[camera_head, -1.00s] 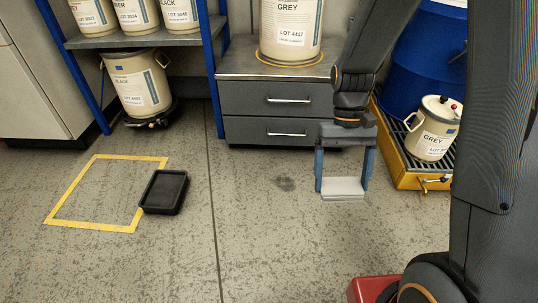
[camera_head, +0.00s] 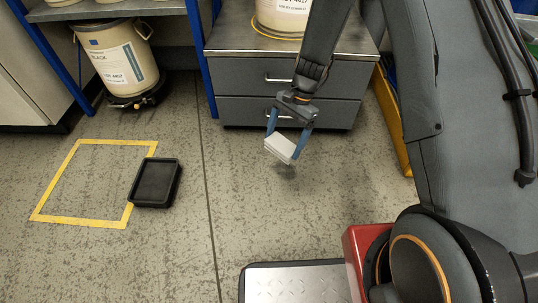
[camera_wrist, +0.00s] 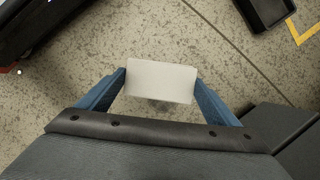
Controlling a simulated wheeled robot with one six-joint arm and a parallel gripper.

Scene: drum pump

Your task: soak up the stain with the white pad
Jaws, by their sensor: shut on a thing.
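The white pad (camera_head: 281,149) is held between the two blue fingers of my gripper (camera_head: 285,143), tilted in the head view. It looks to be above the floor, but the exact gap is hard to tell. In the wrist view the pad (camera_wrist: 160,82) spans between the fingertips. The stain (camera_head: 287,171) is a faint dark patch on the floor, just below the pad in the head view and partly hidden by it. In the wrist view a darker patch (camera_wrist: 162,106) shows at the pad's lower edge.
A black tray (camera_head: 155,183) lies at the right side of a yellow floor outline (camera_head: 75,220). A grey drawer cabinet (camera_head: 240,108) stands just behind my gripper. A yellow-sided pallet (camera_head: 391,122) is at the right. The floor between tray and pad is clear.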

